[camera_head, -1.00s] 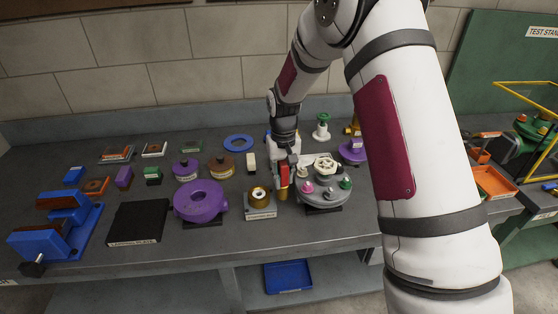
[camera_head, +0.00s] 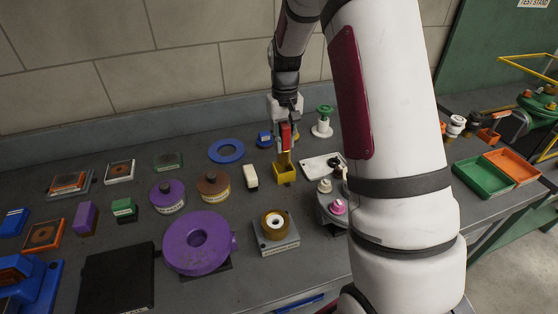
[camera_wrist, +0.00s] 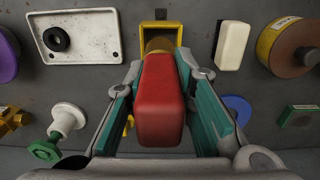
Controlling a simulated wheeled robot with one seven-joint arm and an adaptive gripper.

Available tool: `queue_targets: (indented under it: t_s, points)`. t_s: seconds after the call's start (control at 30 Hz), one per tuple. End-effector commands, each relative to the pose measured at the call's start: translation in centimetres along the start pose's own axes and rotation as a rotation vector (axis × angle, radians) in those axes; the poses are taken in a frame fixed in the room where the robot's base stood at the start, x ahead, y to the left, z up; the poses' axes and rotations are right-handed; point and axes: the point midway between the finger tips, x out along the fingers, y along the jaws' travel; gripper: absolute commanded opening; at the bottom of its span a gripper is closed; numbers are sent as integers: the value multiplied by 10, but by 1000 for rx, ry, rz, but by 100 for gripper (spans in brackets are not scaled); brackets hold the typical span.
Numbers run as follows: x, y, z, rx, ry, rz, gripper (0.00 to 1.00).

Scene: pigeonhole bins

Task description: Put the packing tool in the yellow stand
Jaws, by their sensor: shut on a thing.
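The packing tool, with a red handle (camera_head: 286,136) and a brass-coloured lower end, is upright in my gripper (camera_head: 286,140). In the wrist view its red handle (camera_wrist: 160,100) fills the space between the teal-sided fingers, which are shut on it. The yellow stand (camera_head: 285,174) is a small open box on the bench, directly below the tool. In the wrist view the stand's yellow rim (camera_wrist: 160,24) surrounds the far end of the tool. The lower end appears at or just inside the stand's opening; its depth is hidden.
A white block (camera_head: 250,176) stands left of the stand, and a white tray (camera_head: 321,167) lies to its right. A blue ring (camera_head: 226,150) and green-and-white part (camera_head: 323,121) are behind. A brass ring on a grey base (camera_head: 276,231) is in front.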

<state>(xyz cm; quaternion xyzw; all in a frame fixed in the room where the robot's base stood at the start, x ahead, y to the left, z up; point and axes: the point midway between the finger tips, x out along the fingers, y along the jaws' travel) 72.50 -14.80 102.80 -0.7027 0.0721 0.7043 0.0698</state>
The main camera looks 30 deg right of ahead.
Motion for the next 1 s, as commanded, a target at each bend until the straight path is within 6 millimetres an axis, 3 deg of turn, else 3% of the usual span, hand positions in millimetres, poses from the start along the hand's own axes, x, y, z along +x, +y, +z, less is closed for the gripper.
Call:
queue_targets:
  t_s: [0.5, 0.93, 0.97, 1.0]
  points:
    - [56, -1, 1, 0, -1, -1, 0]
    - [64, -1, -1, 0, 2, 0, 0]
    - [65, -1, 0, 0, 1, 0, 25]
    - [64, -1, 0, -1, 1, 0, 34]
